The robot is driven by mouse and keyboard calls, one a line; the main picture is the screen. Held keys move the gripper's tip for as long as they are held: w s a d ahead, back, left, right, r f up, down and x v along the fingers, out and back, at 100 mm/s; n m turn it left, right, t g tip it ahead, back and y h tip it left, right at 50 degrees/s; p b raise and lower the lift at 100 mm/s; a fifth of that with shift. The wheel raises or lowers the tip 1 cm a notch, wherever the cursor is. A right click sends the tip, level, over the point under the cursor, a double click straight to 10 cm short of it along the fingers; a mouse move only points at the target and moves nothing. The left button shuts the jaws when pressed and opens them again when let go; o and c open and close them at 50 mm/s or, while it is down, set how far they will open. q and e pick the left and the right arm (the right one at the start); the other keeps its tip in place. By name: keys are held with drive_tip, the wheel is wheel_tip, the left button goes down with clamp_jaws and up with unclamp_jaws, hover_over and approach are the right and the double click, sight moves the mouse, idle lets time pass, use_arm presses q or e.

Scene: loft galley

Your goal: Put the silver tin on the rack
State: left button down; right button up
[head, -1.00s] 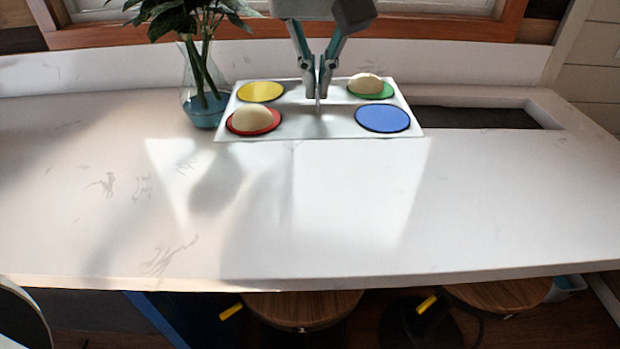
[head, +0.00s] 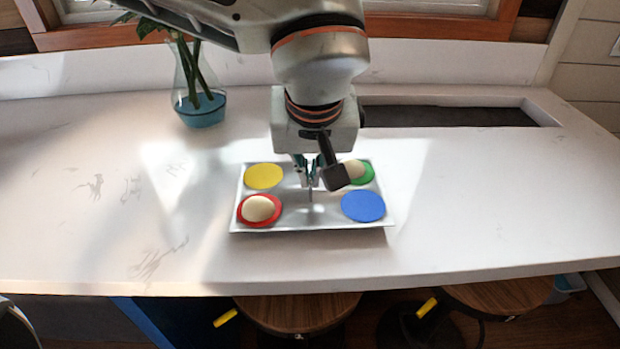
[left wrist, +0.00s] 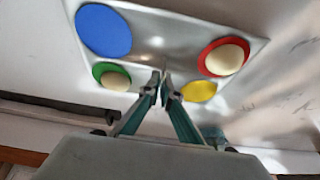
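A silver-white tray (head: 285,225) with yellow, green, red and blue discs is over the counter's front middle; it also shows in the left wrist view (left wrist: 160,22). A pale rounded piece (head: 258,208) lies on the red disc (head: 243,216), and another (head: 350,168) on the green disc (head: 366,175). My left gripper (head: 308,182) is at the tray's middle, its fingers closed on a thin upright grip (head: 310,194); the left wrist view shows the fingertips (left wrist: 161,88) close together there. I see no separate silver tin and no rack. My right gripper is out of view.
A glass vase with leaves (head: 200,100) stands at the back left of the white counter (head: 500,210). A dark recess (head: 445,115) is at the back right. Stools (head: 300,310) stand below the front edge. The counter is clear left and right of the tray.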

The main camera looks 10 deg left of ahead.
use_arm(q)
drive_tip(key=shift+f, duration=0.55)
drive_tip(key=shift+f, duration=0.1)
drive_tip(key=c, duration=2.3)
unclamp_jaws()
